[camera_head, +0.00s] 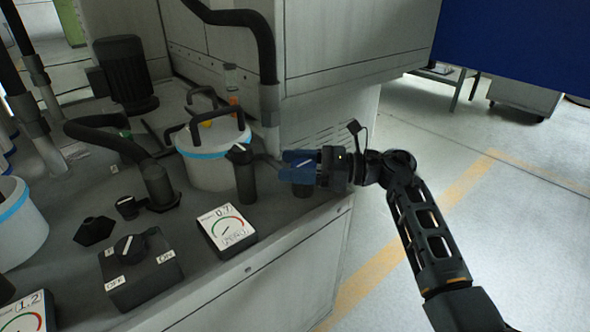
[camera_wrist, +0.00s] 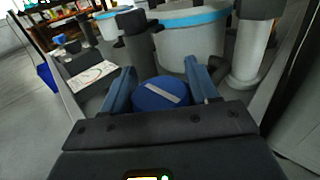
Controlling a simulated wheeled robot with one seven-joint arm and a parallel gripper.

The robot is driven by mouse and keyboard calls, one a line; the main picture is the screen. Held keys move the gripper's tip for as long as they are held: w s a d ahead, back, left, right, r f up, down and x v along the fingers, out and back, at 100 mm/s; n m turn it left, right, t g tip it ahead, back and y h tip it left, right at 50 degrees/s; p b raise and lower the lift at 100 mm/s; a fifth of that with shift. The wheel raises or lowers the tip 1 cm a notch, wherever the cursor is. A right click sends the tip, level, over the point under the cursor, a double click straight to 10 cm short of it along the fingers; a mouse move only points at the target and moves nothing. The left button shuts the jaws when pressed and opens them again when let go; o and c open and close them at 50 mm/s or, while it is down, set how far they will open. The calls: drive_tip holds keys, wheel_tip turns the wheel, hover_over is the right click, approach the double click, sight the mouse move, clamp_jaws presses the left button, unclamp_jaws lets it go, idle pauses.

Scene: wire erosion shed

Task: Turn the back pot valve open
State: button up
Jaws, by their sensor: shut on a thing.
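A round dark-blue valve knob (camera_wrist: 150,97) with a pale stripe sits between my blue fingers in the wrist view. The stripe runs slantwise, from upper left to lower right. My gripper (camera_wrist: 161,88) is shut on this knob, one finger on each side. In the head view my gripper (camera_head: 299,164) reaches in level from the right, over a short dark post at the bench's right end. The fingers hide most of the knob there. A white pot (camera_head: 190,168) with a light-blue band stands to the left; it also shows in the wrist view (camera_wrist: 180,45).
A gauge (camera_head: 229,229) reading 0.7 and a switch box (camera_head: 140,272) marked OFF and ON lie on the bench front. A black upright fitting (camera_head: 243,172) stands close left of my gripper. Grey cabinet (camera_head: 355,35) is behind; open floor lies right.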

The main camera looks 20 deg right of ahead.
idle(0.3)
drive_tip(key=o, duration=1)
drive_tip(key=shift+c, duration=0.2)
hover_over(331, 193)
drive_tip(key=shift+p, duration=0.4)
